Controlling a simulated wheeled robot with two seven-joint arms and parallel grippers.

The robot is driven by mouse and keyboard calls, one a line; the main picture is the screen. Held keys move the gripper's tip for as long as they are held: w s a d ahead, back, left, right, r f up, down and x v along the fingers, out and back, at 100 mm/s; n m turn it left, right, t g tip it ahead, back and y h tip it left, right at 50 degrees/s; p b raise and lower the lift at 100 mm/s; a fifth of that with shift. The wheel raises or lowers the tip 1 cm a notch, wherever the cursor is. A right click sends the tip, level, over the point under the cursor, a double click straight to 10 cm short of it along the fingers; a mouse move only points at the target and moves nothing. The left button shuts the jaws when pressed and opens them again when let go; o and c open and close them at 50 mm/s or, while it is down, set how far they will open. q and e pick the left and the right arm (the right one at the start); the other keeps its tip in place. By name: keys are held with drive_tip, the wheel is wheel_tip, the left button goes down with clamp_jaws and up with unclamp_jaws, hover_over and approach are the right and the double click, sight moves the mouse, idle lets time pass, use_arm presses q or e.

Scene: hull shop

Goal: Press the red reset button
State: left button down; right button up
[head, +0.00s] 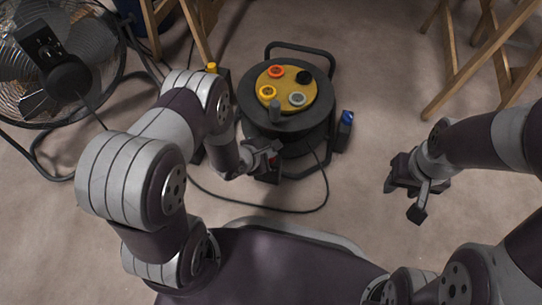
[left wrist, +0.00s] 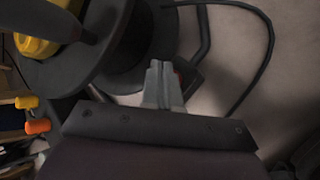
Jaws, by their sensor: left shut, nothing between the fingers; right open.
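A black cable reel (head: 246,107) stands on the floor, with a yellow top face carrying orange, black, yellow and grey round sockets. My left gripper (head: 272,153) is shut and empty, low at the reel's near side. A small dark box (head: 267,177) sits just beside its fingertips. A small patch of red (head: 275,161) shows there, mostly hidden by the gripper. In the left wrist view, the closed fingers (left wrist: 161,68) overlap the dark box (left wrist: 187,80), with a sliver of red beside them. Contact cannot be told. My right gripper (head: 403,200) is open and empty over bare floor.
A black cable (head: 260,207) loops over the floor near the reel. A metal fan (head: 62,60) stands at the left. Wooden trestle legs (head: 478,62) stand at the upper right. A blue-topped item (head: 346,119) is right of the reel. Floor between reel and right gripper is clear.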

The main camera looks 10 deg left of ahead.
idle(0.6)
use_arm(q)
drive_tip(key=shift+f, duration=0.4)
drive_tip(key=shift+f+b, duration=0.35)
drive_tip(key=shift+f, duration=0.1)
idle(0.5)
drive_tip(key=shift+r, duration=0.1)
drive_tip(key=shift+r+p, duration=0.75)
drive_tip(key=shift+p, duration=0.3)
wheel_tip(320, 180, up, 5)
drive_tip(key=p, duration=0.5)
drive_tip(key=shift+r+p, duration=0.1)
drive_tip(key=shift+p, duration=0.25)
